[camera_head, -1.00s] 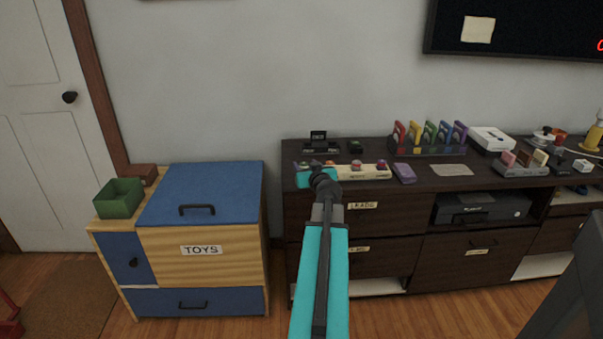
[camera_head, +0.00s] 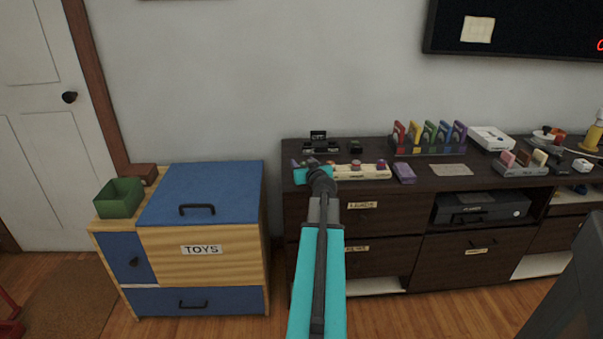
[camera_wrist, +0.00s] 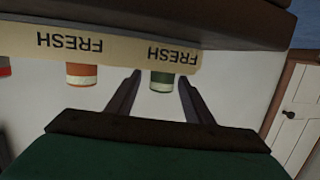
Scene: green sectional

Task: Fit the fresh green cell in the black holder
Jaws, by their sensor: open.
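The fresh green cell (camera_wrist: 162,80), green with a pale band, shows upside down in the wrist view below a cream rack (camera_wrist: 115,52) marked FRESH. My gripper (camera_wrist: 159,92) is open, with one finger on each side of the green cell; I cannot tell whether they touch it. In the head view, my gripper end is over the left part of the cream rack (camera_head: 362,174), and my wrist hides the green cell. A black item with a small sign (camera_head: 321,147), apparently the black holder, stands behind the rack on the dark dresser.
An orange cell (camera_wrist: 82,75) stands beside the green one, and part of a red one (camera_wrist: 4,69) shows. A purple block (camera_head: 404,173) is right of the rack. A small black object (camera_head: 355,147) and a stand of coloured items (camera_head: 428,148) are behind.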

